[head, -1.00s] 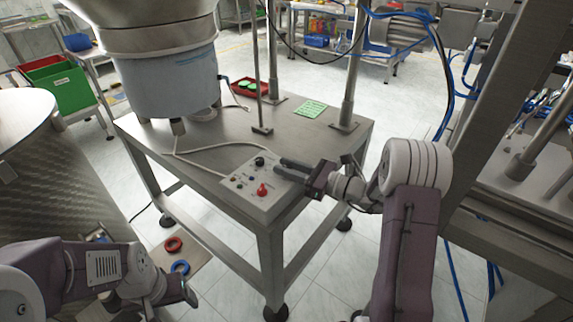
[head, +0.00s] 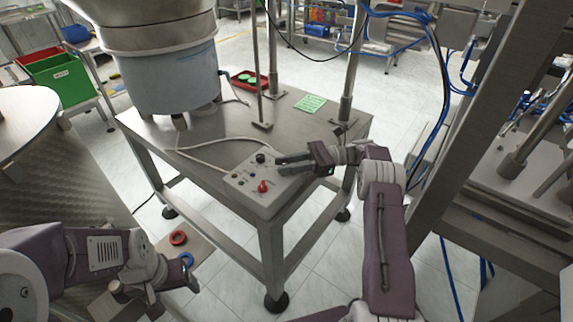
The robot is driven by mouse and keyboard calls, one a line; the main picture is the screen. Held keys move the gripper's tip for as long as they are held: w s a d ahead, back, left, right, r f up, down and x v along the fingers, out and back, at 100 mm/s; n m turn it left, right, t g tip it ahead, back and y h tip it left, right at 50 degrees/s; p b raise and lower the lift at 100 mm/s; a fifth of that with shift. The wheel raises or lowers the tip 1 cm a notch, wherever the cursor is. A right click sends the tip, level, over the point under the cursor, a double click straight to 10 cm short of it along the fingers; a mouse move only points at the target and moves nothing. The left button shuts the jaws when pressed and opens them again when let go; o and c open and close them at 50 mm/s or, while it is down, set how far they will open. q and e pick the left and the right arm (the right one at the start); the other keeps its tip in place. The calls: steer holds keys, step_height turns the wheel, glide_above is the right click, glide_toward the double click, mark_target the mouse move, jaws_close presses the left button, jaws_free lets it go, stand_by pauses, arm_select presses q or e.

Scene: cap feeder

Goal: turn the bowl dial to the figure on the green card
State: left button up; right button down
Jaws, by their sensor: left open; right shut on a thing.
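The control box (head: 244,196) sits on the near corner of the steel table, with a black knob (head: 261,157), a red knob (head: 263,187) and small buttons on its top. My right gripper (head: 281,165) reaches in from the right, low over the box's right part. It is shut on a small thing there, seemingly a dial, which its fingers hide. The dial's figures are too small to read. The green card (head: 311,104) lies flat on the table behind; its writing is not legible. My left gripper (head: 191,277) is open and empty at lower left, away from the box.
The large feeder bowl (head: 168,75) stands at the table's back left. A post (head: 259,70) rises behind the box, and a grey cable runs across the table. A red tray (head: 243,78) holds green pieces. Red and blue rings (head: 178,238) lie low at left.

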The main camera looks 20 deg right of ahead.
steer(key=shift+n+g, duration=0.3)
steer(key=shift+g, duration=0.2)
steer(key=c, duration=1.2)
jaws_free()
steer(key=shift+r+t, duration=0.1)
steer(key=shift+t, duration=0.2)
